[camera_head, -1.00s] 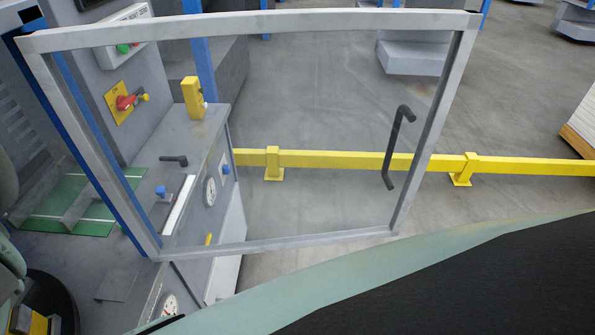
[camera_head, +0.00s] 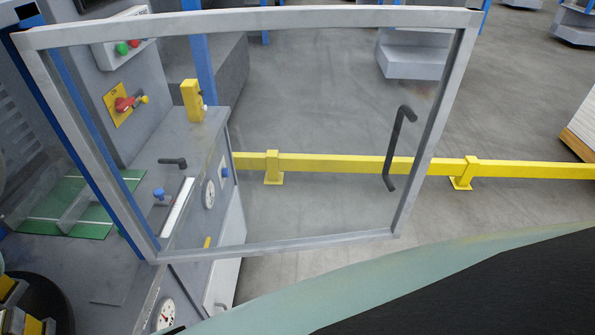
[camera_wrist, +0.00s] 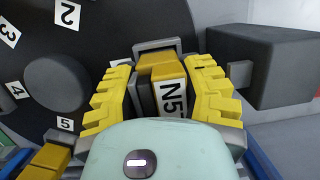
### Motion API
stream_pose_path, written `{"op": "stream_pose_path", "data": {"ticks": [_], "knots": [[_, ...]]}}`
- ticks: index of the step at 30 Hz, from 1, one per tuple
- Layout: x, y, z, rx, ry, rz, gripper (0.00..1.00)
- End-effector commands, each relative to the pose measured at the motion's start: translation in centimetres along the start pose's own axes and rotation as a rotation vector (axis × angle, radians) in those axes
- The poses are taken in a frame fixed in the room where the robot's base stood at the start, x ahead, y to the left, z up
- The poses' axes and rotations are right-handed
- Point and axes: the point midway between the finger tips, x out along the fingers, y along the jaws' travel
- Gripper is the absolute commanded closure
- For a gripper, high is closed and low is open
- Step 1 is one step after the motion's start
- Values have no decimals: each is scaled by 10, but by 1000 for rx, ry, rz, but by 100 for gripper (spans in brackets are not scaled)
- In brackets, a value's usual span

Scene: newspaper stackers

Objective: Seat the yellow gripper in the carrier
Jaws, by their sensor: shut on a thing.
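In the wrist view my gripper (camera_wrist: 165,88), with yellow toothed fingers, is shut on the yellow gripper (camera_wrist: 160,70), a yellow and dark grey piece with a white label that starts "N5". A grey bracket shows right beyond its far end; I cannot tell whether they touch. The carrier (camera_wrist: 110,35) is a large dark disc with white number tags around a round hub, behind and left of the held piece. Tag 5 is at lower left. Another yellow piece (camera_wrist: 45,160) sits near that tag. In the head view, part of the dark carrier (camera_head: 45,295) shows at bottom left; my gripper is not clear there.
A dark grey block (camera_wrist: 265,65) stands close on the right in the wrist view. In the head view a framed clear door (camera_head: 400,190) stands open before a grey machine panel (camera_head: 195,140). A yellow rail (camera_head: 340,160) crosses the floor behind it.

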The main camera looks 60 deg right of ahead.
Motion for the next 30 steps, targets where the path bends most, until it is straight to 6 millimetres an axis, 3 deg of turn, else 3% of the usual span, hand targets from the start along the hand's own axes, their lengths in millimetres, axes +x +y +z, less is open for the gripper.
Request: {"op": "stream_pose_path", "data": {"ticks": [12,13,20,30], "knots": [[4,0,-1,-2,1,0,100],[3,0,-1,-2,1,0,55],[3,0,-1,0,0,0,32],[0,0,0,0,0,0,32]]}}
